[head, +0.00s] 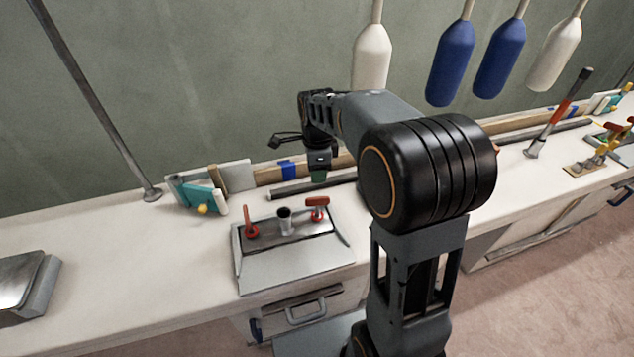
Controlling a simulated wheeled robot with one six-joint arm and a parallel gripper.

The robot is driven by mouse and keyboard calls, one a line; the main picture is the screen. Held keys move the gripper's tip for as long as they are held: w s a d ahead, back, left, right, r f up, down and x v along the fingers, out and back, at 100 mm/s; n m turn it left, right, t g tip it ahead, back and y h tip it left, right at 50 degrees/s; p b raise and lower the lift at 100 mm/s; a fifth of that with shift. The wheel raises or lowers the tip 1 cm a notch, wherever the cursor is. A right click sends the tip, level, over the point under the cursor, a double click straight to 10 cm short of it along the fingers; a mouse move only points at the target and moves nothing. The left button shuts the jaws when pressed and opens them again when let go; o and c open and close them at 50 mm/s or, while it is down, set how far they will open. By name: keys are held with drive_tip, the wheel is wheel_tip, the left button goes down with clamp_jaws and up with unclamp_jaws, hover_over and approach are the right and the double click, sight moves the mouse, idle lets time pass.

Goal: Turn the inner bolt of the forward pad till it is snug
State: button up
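A dark metal pad (300,240) sits on a pale plate on the bench. It carries a red-handled bolt at its left (251,224), another at its right (317,209), and a grey upright socket (285,221) between them. I cannot tell which bolt is the inner one, whether this is the forward pad, or how tight either bolt is. My gripper (318,163) hangs above and behind the pad, apart from both bolts. A small green part (318,176) shows at its lower end; whether this is a fingertip or a held thing is unclear.
A dark rod (290,189) and wood strips lie along the wall. Teal and yellow pieces (202,196) stand left of them. A metal post (100,105) rises behind. Another fitting (590,162) and a red-gripped lever (560,112) stand far right.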

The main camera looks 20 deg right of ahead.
drive_tip(key=shift+r, duration=1.75)
drive_tip(key=s+r+n+t+p, duration=0.1)
drive_tip(key=s+r+n+p, duration=0.1)
drive_tip(key=s+n, duration=0.6)
drive_tip(key=s+r+n+t+p, duration=0.2)
drive_tip(key=s+r+n+p, duration=0.1)
drive_tip(key=s+n, duration=0.6)
drive_tip(key=shift+a+n+t+p, duration=0.3)
drive_tip(key=shift+n+p, duration=0.5)
drive_tip(key=shift+n, duration=0.8)
drive_tip(key=shift+s, duration=0.1)
